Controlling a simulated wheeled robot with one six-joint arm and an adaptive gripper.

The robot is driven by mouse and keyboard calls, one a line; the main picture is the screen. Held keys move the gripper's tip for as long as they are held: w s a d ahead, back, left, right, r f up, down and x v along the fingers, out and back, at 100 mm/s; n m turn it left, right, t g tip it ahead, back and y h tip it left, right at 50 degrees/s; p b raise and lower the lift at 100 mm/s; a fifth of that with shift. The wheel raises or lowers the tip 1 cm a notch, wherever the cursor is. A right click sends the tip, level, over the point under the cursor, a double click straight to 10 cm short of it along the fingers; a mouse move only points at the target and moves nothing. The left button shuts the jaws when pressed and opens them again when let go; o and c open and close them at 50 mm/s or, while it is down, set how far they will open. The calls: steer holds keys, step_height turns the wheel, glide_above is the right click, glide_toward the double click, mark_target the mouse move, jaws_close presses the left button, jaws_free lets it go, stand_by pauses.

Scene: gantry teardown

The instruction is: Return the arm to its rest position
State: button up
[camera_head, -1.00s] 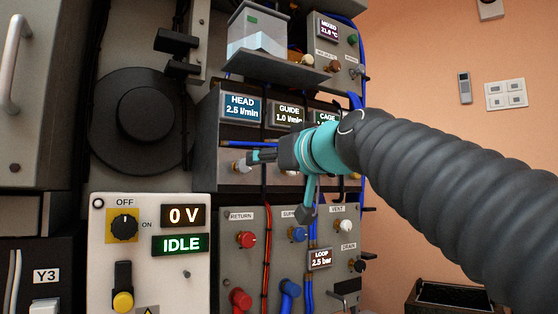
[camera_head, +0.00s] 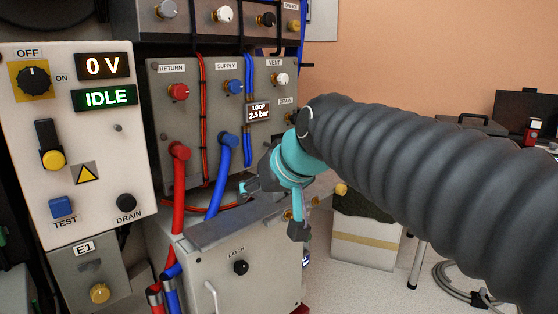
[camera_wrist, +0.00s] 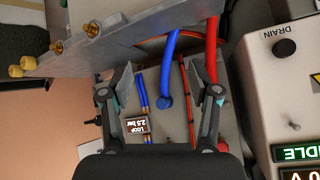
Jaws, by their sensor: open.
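My gripper (camera_head: 250,187) is at the end of my arm in the head view, in front of the lower edge of the loop panel (camera_head: 176,125). In the wrist view my gripper (camera_wrist: 168,82) shows two spread fingers with nothing held between them. A blue hose (camera_wrist: 167,62) and the loop display (camera_wrist: 137,126) show behind the gap between the fingers. I cannot tell whether a finger touches anything.
A cabinet with a latch knob (camera_head: 240,267) stands below my gripper. Red (camera_head: 179,190) and blue (camera_head: 221,175) hoses run down just left of it. A control panel (camera_head: 92,160) reads 0 V and IDLE. A white box (camera_head: 362,240) stands on the floor right of the cabinet.

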steer(key=s+d+f+m+g+h, duration=0.2)
steer(key=s+d+f+m+h, duration=0.2)
steer(key=s+d+f, duration=1.4)
steer(key=shift+d+f+h, duration=0.4)
steer(key=shift+f+h, duration=0.2)
steer(key=shift+f, duration=0.15)
